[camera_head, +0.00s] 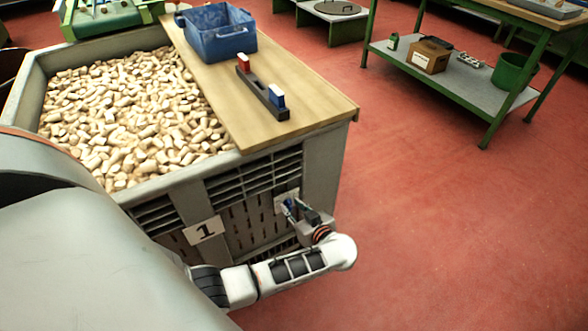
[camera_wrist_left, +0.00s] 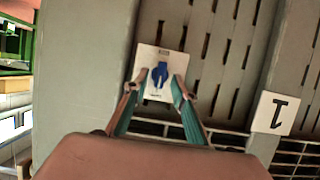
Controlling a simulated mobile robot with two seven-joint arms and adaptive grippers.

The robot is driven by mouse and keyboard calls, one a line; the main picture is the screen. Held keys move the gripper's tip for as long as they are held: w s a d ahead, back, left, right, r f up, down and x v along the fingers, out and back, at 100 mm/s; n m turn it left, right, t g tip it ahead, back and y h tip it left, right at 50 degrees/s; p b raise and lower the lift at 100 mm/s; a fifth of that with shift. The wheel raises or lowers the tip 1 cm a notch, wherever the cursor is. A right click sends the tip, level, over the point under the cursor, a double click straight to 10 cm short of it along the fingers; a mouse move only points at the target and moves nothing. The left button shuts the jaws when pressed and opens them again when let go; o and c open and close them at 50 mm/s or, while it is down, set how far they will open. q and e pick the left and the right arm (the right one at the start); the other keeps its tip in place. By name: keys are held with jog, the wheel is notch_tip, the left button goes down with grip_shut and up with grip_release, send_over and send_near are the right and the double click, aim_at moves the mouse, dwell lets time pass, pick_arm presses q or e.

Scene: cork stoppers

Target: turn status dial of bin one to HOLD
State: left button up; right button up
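Bin one is a grey slatted crate (camera_head: 325,165) full of corks, with a white "1" card (camera_head: 204,231) on its front. The card also shows upside down in the left wrist view (camera_wrist_left: 274,113). The status dial is a blue knob (camera_wrist_left: 159,74) on a white plate (camera_wrist_left: 146,62); the plate shows partly in the head view (camera_head: 283,197), behind my gripper. My left gripper (camera_head: 297,207) is at the plate, its fingers apart on either side of the knob. I cannot tell whether they touch it. The plate's lettering is too small to read. My right gripper is not in view.
A wooden board (camera_head: 310,92) lies across the bin, bearing a blue tub (camera_head: 222,42) and a dark bar with red and blue blocks (camera_head: 262,93). A green-framed shelf table (camera_head: 450,77) stands at the upper right. The red floor right of the bin is clear.

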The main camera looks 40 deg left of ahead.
pick_arm(q)
jog(key=shift+w+a+f, duration=0.1)
jog(key=shift+w+a, duration=0.1)
jog(key=shift+a, duration=0.2)
jog(key=shift+c, duration=0.2)
grip_shut()
